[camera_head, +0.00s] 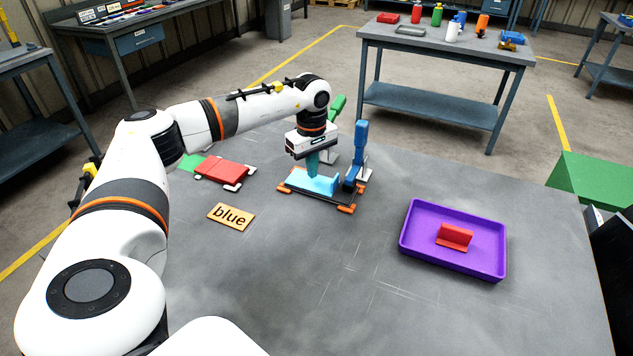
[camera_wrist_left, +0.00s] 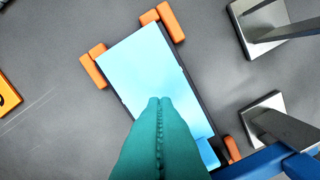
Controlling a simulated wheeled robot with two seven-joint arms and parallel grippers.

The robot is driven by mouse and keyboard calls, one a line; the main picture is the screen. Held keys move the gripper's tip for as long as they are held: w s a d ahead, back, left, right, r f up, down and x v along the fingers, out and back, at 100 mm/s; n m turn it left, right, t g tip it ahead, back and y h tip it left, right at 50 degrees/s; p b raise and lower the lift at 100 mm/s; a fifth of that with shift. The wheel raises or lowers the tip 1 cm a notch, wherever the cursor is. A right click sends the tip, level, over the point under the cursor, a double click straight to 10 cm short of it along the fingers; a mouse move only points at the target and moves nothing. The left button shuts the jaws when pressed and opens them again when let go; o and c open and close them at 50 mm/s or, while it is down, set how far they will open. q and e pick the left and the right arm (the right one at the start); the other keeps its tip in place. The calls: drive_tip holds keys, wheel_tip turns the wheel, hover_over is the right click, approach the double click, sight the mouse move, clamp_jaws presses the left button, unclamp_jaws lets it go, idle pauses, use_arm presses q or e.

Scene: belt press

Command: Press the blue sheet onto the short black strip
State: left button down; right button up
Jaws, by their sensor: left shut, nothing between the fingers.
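The light blue sheet (camera_head: 300,181) lies flat on a black strip (camera_head: 335,198) with orange corner blocks. In the left wrist view the sheet (camera_wrist_left: 135,65) covers most of the strip, whose dark edge (camera_wrist_left: 197,92) shows along the right. My left gripper (camera_head: 312,172) has teal fingers, shut and empty, pointing down over the sheet. In the left wrist view its fingertips (camera_wrist_left: 160,101) overlap the sheet's middle; I cannot tell whether they touch it. The fingers hide the near part of the sheet. My right gripper is not in view.
A blue upright (camera_head: 357,150) stands close right of the gripper, with a green one (camera_head: 337,107) behind. Red sheets (camera_head: 225,170) lie left, and a "blue" card (camera_head: 231,217) in front. A purple tray (camera_head: 455,267) holds a red piece (camera_head: 455,236). The front middle table is clear.

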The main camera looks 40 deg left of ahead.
sight(312, 182)
use_arm(q)
drive_tip(key=shift+f+b, duration=0.5)
drive_tip(key=shift+f, duration=0.45)
idle(0.6)
drive_tip(key=shift+r, duration=0.15)
idle(0.4)
wheel_tip(312, 182, up, 7)
drive_tip(key=p, duration=0.5)
drive_tip(key=shift+p, duration=0.35)
drive_tip(key=shift+s, duration=0.1)
